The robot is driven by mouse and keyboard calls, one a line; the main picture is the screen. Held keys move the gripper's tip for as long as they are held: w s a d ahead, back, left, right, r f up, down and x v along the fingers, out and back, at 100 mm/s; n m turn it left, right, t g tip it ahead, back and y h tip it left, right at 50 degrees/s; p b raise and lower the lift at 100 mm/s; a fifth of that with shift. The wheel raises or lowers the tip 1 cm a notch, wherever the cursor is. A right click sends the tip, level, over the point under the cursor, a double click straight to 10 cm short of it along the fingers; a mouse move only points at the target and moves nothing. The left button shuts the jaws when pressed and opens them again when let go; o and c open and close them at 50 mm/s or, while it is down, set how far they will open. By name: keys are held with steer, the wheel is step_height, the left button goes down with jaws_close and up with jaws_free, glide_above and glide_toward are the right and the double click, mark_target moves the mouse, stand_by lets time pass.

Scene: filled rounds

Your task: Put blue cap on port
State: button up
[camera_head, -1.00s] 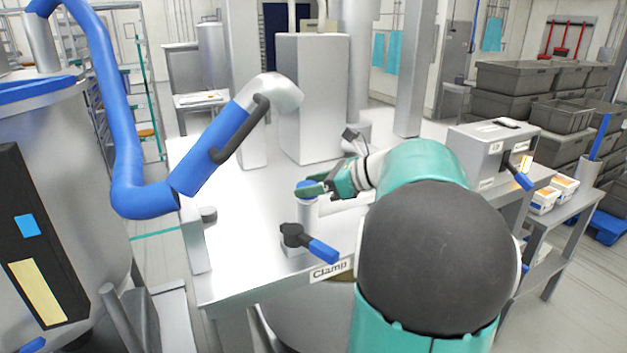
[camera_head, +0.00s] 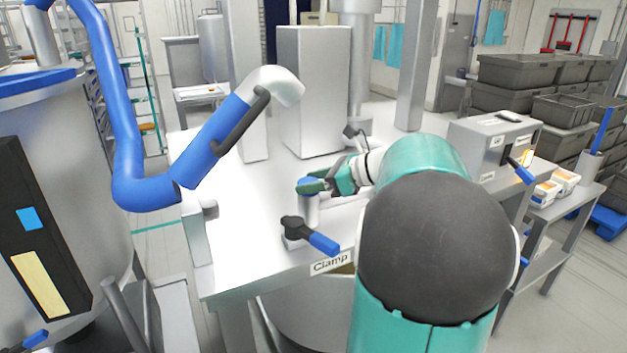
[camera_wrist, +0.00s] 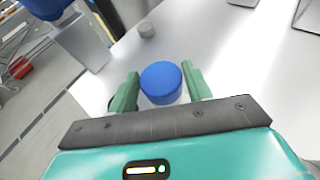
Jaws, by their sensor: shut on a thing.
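The blue cap (camera_head: 307,182) is at the top of the upright silver port (camera_head: 310,209) on the steel table. It appears to sit on the port, but whether it is fully seated cannot be told. My gripper (camera_head: 312,186) is shut on the cap from the right side. In the wrist view, the round blue cap (camera_wrist: 161,82) lies between the two green fingers of my gripper (camera_wrist: 162,80). The cap hides the port in that view.
A black clamp with a blue handle (camera_head: 321,242) stands just in front of the port, above a "Clamp" label (camera_head: 331,263). A blue-and-silver pipe arm (camera_head: 215,145) reaches in from the left. A grey box (camera_head: 491,145) stands at right. The table (camera_head: 235,225) has free room left.

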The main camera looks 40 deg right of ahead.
steer(key=shift+f, duration=0.15)
steer(key=o, duration=1)
steer(key=v, duration=1.4)
steer(key=shift+w, duration=0.1)
